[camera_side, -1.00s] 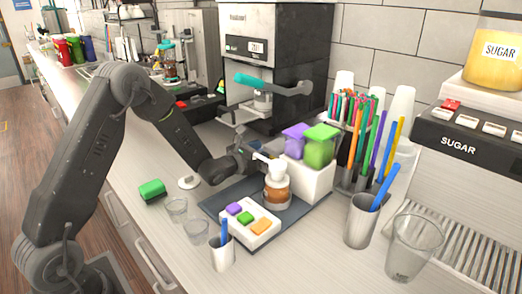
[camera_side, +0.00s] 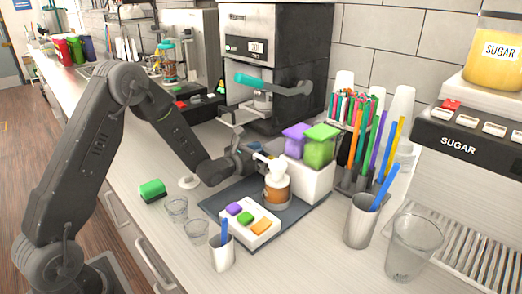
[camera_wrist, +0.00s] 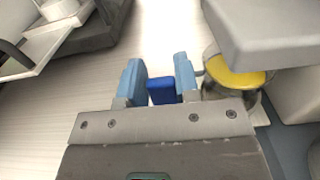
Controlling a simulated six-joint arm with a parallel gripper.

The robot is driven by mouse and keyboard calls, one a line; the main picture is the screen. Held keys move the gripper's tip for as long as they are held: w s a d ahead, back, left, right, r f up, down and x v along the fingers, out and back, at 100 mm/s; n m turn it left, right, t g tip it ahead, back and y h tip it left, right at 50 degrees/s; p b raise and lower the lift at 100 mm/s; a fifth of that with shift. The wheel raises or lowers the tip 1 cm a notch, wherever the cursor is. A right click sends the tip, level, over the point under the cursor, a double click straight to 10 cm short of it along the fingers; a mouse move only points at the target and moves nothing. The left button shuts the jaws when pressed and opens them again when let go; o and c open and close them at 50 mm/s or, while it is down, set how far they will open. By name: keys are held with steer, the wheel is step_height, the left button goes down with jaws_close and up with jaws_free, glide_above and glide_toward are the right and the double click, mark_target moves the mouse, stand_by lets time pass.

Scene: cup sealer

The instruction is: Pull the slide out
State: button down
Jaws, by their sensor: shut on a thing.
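My gripper (camera_wrist: 160,85) is shut on a small dark blue piece (camera_wrist: 161,92), held between its two light blue fingers in the wrist view. I cannot tell whether this piece belongs to the slide. In the side view my gripper (camera_side: 246,158) is in front of the dark sealer (camera_side: 275,55), just left of the white pump top. The sealer has a teal lever (camera_side: 262,81), and a pale cup-like part (camera_side: 262,101) below it. The slide itself cannot be picked out clearly.
A pump bottle (camera_side: 277,190) stands on a dark tray (camera_side: 300,214) with a white block of coloured pieces (camera_side: 249,226). A white box with purple and green containers (camera_side: 308,178) is close to my gripper. Small glasses (camera_side: 177,209) and a green sponge (camera_side: 152,189) are at front left.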

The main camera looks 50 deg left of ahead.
steer(key=shift+s, duration=1.95)
steer(key=c, duration=1.1)
jaws_free()
steer(key=shift+s, duration=0.2)
steer(key=shift+s+a+r, duration=0.1)
steer(key=shift+s, duration=1)
steer(key=r, duration=0.7)
steer(key=shift+s, duration=0.2)
